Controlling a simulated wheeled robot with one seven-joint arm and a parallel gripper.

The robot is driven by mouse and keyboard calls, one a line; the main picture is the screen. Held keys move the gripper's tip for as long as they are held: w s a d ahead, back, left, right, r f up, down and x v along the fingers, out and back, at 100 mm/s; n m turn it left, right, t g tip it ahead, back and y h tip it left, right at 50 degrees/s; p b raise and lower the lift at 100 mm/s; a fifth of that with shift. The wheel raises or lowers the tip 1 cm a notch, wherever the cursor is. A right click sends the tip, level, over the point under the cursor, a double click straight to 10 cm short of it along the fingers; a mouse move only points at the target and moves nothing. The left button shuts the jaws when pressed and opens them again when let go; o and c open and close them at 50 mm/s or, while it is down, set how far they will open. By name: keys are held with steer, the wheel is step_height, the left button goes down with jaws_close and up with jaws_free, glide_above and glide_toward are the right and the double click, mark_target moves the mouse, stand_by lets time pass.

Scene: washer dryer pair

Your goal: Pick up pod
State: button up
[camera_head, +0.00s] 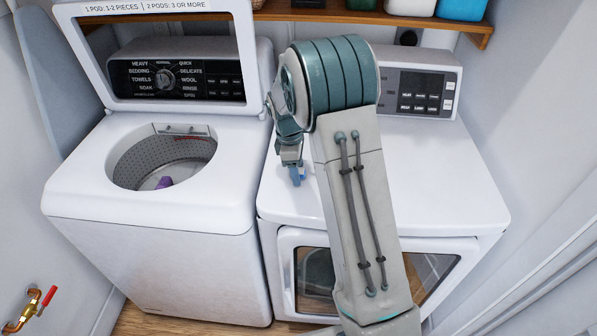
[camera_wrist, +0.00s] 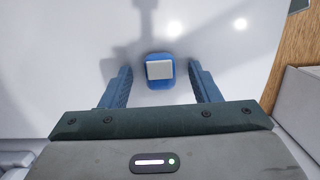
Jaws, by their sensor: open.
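The pod (camera_wrist: 160,70) is a small blue piece with a white square on top. In the wrist view it lies on the white top of the right-hand machine, centred ahead of my gripper (camera_wrist: 163,86). My gripper's two blue fingers are apart, one on each side of the pod, with gaps between them and it. In the head view my gripper (camera_head: 297,177) points down over the left part of that top (camera_head: 430,185). There the pod cannot be told apart from the fingertips.
The top-loading washer (camera_head: 160,243) on the left has its lid up, with a purple item (camera_head: 164,182) in the drum. A sign (camera_head: 145,6) reads "1 POD: 1-2 PIECES | 2 PODS: 3 OR MORE". A wooden shelf (camera_head: 400,20) with containers hangs behind. The machine top right of my arm is clear.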

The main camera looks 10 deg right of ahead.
steer(key=c, duration=1)
steer(key=shift+c, duration=0.3)
steer(key=shift+r, duration=0.15)
steer(key=shift+r, duration=0.6)
steer(key=r, duration=0.1)
steer(key=r+b, duration=0.1)
steer(key=r, duration=0.1)
steer(key=shift+s+d, duration=0.1)
steer(key=shift+d, duration=0.1)
steer(key=s+d+r+b, duration=0.2)
steer(key=s+d+r, duration=0.4)
steer(key=d, duration=0.3)
steer(key=shift+s+d+r, duration=0.2)
steer(key=shift+r, duration=0.1)
